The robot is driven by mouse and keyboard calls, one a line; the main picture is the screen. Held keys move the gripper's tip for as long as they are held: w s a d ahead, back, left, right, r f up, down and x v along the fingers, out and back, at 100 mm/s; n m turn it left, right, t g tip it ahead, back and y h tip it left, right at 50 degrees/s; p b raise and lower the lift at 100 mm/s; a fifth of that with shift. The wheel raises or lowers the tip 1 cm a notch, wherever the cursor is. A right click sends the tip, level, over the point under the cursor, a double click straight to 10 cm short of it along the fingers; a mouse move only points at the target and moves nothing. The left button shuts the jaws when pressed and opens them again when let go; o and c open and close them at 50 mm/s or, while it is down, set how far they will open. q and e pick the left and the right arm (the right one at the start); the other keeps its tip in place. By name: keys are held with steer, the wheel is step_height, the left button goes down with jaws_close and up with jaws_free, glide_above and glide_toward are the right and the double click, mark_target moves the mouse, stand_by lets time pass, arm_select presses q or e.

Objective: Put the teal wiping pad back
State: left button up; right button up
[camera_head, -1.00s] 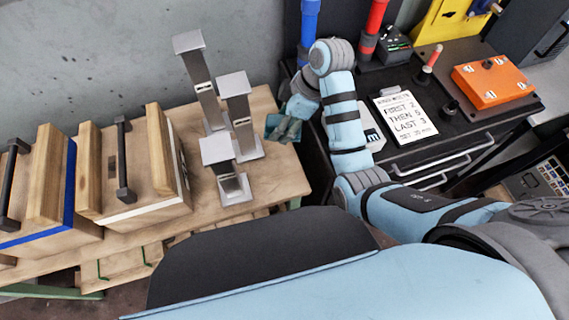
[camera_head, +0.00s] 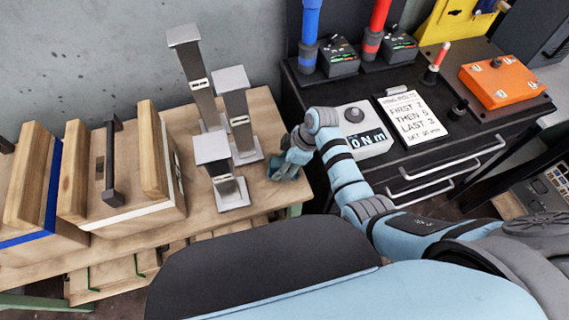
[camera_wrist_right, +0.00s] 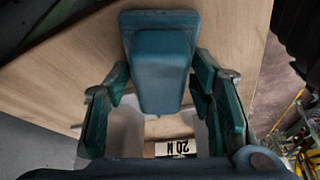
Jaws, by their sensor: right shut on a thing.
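The teal wiping pad (camera_wrist_right: 162,70) sits between the fingers of my right gripper (camera_wrist_right: 162,100) in the right wrist view, its wider end toward the top. In the head view my right gripper (camera_head: 284,165) is at the right edge of the wooden bench (camera_head: 262,205), beside the metal posts. The pad (camera_head: 274,172) shows there only as a small teal patch, partly hidden by the gripper. The gripper is shut on the pad. I cannot tell whether the pad touches the bench top. My left gripper is not in view.
Three metal posts (camera_head: 240,122) stand on the bench left of the gripper. Wooden crates with black handles (camera_head: 110,160) stand further left. Right of the bench, a dark cabinet (camera_head: 330,95) holds a Nm display box (camera_head: 365,140), a written sign (camera_head: 412,117) and an orange box (camera_head: 500,80).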

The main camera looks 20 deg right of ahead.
steer(key=shift+f, duration=0.1)
steer(key=o, duration=1.1)
steer(key=p+v, duration=0.3)
steer(key=v, duration=0.9)
steer(key=shift+s+d, duration=0.1)
